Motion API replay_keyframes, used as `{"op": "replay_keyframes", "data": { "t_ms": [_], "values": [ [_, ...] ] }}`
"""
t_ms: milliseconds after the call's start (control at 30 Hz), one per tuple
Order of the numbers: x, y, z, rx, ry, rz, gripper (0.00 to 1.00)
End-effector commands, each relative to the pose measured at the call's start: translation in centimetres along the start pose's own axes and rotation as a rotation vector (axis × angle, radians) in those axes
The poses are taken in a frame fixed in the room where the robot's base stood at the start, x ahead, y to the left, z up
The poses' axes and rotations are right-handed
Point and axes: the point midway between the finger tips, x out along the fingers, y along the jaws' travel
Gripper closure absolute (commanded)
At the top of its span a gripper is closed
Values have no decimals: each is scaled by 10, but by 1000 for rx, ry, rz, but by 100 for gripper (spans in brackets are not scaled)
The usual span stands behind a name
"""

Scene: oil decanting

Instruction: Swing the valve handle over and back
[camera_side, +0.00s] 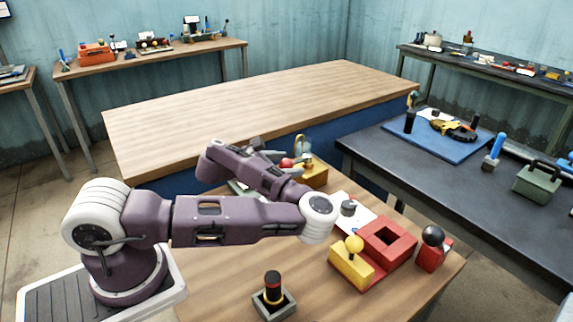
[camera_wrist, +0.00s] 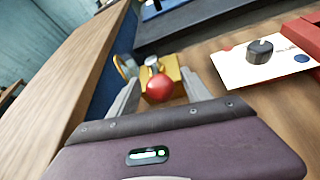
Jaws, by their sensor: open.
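A yellow block (camera_side: 312,176) stands at the table's far side, with a glass-like jar (camera_side: 303,148) behind it. A red ball knob (camera_side: 287,162), which looks like the end of the valve handle, is at the block's left. In the wrist view the red knob (camera_wrist: 159,88) shows in front of the yellow block (camera_wrist: 184,85), with a metal-capped part behind it. My gripper (camera_wrist: 159,78) is open, one finger on each side of the knob in that picture. I cannot tell whether the fingers touch it. The handle's shaft is hidden behind the knob.
A white card (camera_side: 350,210) with a dark knob lies right of the block. Nearer are a red box (camera_side: 388,242), a yellow block with a yellow knob (camera_side: 354,244), a dark ball on a red base (camera_side: 432,238) and a black cylinder in a grey holder (camera_side: 272,287).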

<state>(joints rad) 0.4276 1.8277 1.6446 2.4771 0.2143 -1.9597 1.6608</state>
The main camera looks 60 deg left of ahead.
Motion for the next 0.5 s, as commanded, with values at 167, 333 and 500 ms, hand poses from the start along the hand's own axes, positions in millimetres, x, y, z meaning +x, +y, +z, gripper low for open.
{"op": "replay_keyframes", "data": {
  "t_ms": [167,333,500],
  "values": [
    [-6,4,16,0,-3,1,43],
    [-22,12,56,-2,-8,2,43],
    [-34,18,83,1,-4,0,43]
  ]
}}
